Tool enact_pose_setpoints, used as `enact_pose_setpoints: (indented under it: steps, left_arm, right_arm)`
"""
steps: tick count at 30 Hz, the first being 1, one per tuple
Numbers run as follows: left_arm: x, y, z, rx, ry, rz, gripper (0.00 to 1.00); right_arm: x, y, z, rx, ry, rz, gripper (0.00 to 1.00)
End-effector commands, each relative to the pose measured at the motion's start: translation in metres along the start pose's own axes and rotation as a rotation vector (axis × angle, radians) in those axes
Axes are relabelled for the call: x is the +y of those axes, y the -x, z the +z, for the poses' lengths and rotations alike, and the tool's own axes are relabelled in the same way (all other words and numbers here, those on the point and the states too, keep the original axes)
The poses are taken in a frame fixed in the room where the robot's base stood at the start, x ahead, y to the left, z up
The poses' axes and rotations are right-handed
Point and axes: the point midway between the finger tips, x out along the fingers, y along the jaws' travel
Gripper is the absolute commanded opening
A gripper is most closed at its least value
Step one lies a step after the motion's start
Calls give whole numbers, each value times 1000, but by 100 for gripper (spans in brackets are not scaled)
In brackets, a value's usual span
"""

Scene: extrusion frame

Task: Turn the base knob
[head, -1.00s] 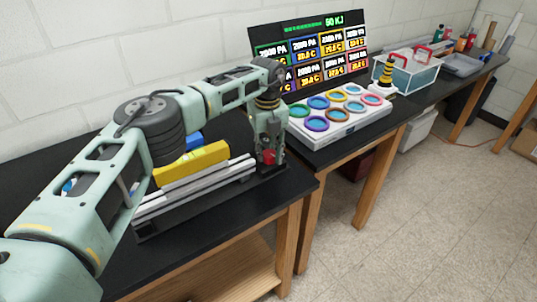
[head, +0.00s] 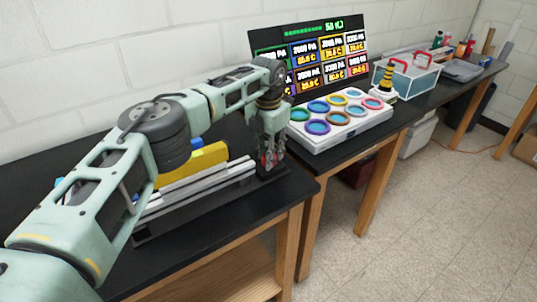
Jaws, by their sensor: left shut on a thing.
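The extrusion frame, with pale rails (head: 205,187) on a dark base, lies on the near black table. A small red knob (head: 265,161) is at its right end, mostly hidden by my fingers. My left gripper (head: 270,164) points down over that end and is shut around the knob. How far the knob is turned cannot be told. My right gripper is not in view.
A yellow block (head: 194,161) and a blue piece (head: 197,143) sit behind the rails. A white panel with coloured rings (head: 340,136) and a display screen (head: 312,50) stand on the adjoining table. The near table's front right is clear.

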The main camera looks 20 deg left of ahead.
Motion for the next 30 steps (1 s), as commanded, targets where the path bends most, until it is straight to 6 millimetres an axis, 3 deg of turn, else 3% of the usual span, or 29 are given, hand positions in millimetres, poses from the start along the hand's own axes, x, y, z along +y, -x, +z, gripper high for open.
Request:
enact_pose_setpoints:
  steps: [18,30]
  left_arm:
    - [4,0,3,5,-550,7,0]
    - [5,2,5,0,-747,10,0]
  right_arm:
    - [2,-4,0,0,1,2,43]
    - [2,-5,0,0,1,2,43]
